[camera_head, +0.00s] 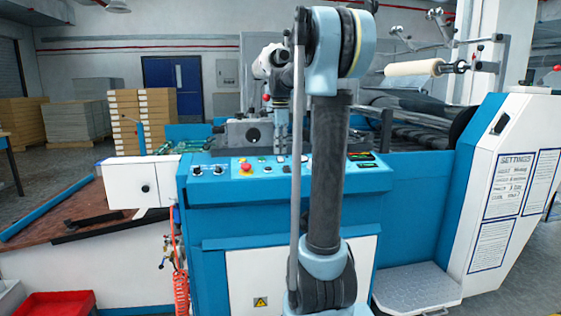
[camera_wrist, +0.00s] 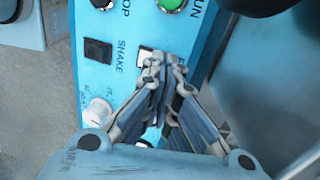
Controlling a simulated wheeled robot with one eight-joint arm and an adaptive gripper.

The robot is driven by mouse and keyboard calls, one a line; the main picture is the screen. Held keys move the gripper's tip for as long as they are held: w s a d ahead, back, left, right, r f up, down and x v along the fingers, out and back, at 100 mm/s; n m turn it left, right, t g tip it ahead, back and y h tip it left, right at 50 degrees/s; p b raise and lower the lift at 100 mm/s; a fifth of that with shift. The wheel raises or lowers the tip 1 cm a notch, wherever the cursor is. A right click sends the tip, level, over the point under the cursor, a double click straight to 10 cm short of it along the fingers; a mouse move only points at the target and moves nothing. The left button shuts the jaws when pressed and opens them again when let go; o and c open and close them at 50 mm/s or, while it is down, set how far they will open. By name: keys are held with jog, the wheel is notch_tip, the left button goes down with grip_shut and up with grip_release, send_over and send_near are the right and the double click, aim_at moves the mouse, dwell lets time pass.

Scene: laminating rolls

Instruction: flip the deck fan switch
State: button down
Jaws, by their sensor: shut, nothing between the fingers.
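A blue control panel (camera_wrist: 125,20) fills the middle of the wrist view. A small rocker switch with a white face (camera_wrist: 145,53) sits beside a label whose first letter looks like F; my fingers hide the rest. Part of this switch is also covered by the fingertips. My gripper (camera_wrist: 164,78) is shut and empty, its tips right at the switch's lower edge; I cannot tell whether they touch. In the head view my gripper (camera_head: 282,148) hangs over the panel (camera_head: 225,192), where the switch is too small to make out.
A black rocker switch (camera_wrist: 98,50) marked SHAKE lies left of the white one. A white knob (camera_wrist: 97,112) is below it, and a green RUN button (camera_wrist: 171,4) above. A red emergency button (camera_head: 246,168) stands on the panel. A white roll (camera_head: 414,68) is at the right.

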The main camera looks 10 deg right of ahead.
jog(key=shift+f, duration=0.85)
dwell(0.5)
jog(key=shift+r, duration=3.55)
jog(key=shift+s, duration=0.1)
